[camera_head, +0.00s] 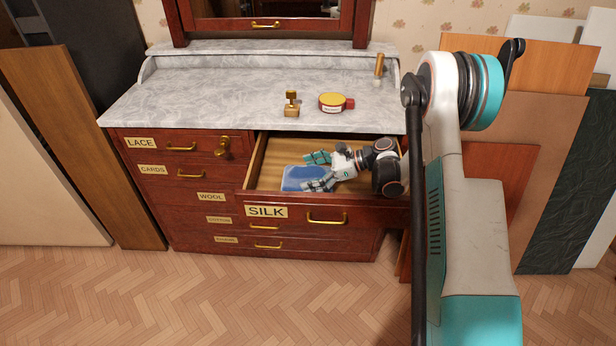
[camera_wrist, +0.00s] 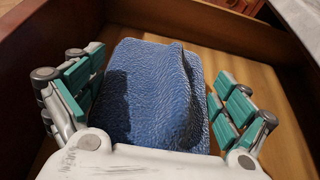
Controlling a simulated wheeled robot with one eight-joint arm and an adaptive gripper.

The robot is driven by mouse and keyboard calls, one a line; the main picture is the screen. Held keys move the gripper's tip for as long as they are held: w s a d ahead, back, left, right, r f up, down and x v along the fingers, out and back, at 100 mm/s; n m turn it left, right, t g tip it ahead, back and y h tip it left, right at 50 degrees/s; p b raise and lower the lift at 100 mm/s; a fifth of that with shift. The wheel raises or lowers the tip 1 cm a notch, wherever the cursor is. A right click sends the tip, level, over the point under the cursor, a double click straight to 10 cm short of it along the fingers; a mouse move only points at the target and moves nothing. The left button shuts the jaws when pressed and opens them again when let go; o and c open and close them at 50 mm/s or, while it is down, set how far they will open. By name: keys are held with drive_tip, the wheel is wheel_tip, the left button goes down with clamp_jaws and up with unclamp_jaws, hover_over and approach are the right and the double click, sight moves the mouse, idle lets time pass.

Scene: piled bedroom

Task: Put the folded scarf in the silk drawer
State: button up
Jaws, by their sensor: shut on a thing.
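The folded scarf (camera_head: 296,177) is blue and textured and lies inside the open silk drawer (camera_head: 375,217), toward its left part. My gripper (camera_head: 317,172) reaches into the drawer from the right. Its teal-padded fingers are at either side of the scarf, shut on it. In the wrist view the scarf (camera_wrist: 155,95) fills the space between the fingers, with a raised fold on its right side. The wooden drawer floor (camera_wrist: 285,125) shows around it. Whether the scarf rests fully on the floor I cannot tell.
The marble top (camera_head: 220,95) above the drawer bears a small brass-and-wood object (camera_head: 291,104), a round yellow-topped tin (camera_head: 334,102) and an upright wooden-topped piece (camera_head: 379,68). The lace drawer (camera_head: 165,144) and other labelled drawers are shut. Boards lean at both sides.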

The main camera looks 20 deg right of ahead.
drive_tip(key=o, duration=0.9)
drive_tip(key=shift+c, duration=0.2)
drive_tip(key=p+v, duration=0.4)
drive_tip(key=v, duration=0.8)
drive_tip(key=shift+r, duration=0.15)
